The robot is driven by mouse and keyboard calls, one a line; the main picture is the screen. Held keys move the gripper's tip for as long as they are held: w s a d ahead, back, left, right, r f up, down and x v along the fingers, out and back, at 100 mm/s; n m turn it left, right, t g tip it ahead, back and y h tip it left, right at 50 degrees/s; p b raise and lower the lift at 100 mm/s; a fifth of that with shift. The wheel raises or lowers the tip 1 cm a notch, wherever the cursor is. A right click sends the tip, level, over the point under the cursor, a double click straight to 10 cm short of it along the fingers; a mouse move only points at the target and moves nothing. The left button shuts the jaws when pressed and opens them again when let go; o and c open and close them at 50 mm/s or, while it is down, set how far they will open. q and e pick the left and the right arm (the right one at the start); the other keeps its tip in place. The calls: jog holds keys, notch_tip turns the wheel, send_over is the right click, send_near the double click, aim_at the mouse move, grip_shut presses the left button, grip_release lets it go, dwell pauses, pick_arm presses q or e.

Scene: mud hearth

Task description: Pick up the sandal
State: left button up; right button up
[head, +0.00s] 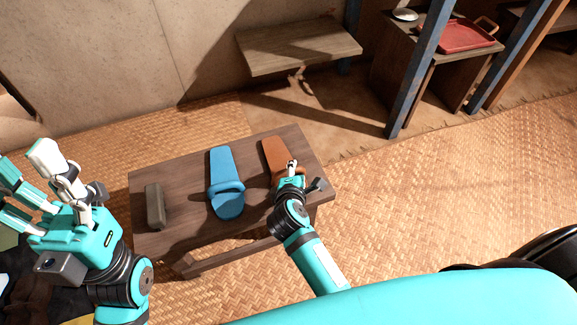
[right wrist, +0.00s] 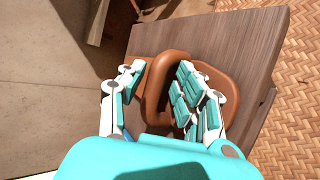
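A brown sandal (head: 277,150) lies on the low wooden table (head: 150,248), partly hidden by my right gripper (head: 291,172). In the right wrist view the brown sandal (right wrist: 157,92) has a wide strap loop. My right gripper (right wrist: 160,78) is low over it, fingers apart on two sides of the strap; contact cannot be made out. A blue sandal (head: 224,177) lies left of the brown one, apart from my grippers. My left gripper (head: 40,178) is raised at the left, fingers spread and empty, away from the table.
A grey-brown block (head: 155,206) stands at the table's left end. A wooden bench (head: 300,47) is by the wall. A blue post (head: 418,70) and a stand with a red tray (head: 466,36) are at the back right. Woven matting surrounds the table.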

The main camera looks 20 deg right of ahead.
jog(key=shift+r, duration=0.1)
grip_shut()
dwell(0.4)
